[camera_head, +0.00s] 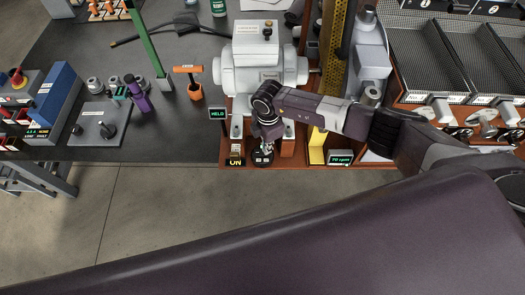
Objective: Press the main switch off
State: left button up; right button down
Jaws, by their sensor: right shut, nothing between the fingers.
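A small black round unit with two pale marks (262,159), which looks like the main switch, sits at the front edge of the brown machine base. My right gripper (266,149) points down right over the back of this unit. It is shut and empty. The fingertips are small here, and I cannot tell whether they touch the switch. My left gripper is not in view.
A grey motor housing (263,62) stands behind the switch. A green "HELD" display (218,114) is to the left and a "70 rpm" display (340,158) to the right. Bare floor (150,215) lies in front.

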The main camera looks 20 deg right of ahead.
jog(key=shift+f, duration=0.3)
jog(key=shift+r, duration=0.1)
notch_tip(320, 180, up, 7)
jog(key=p, duration=0.6)
dwell(0.6)
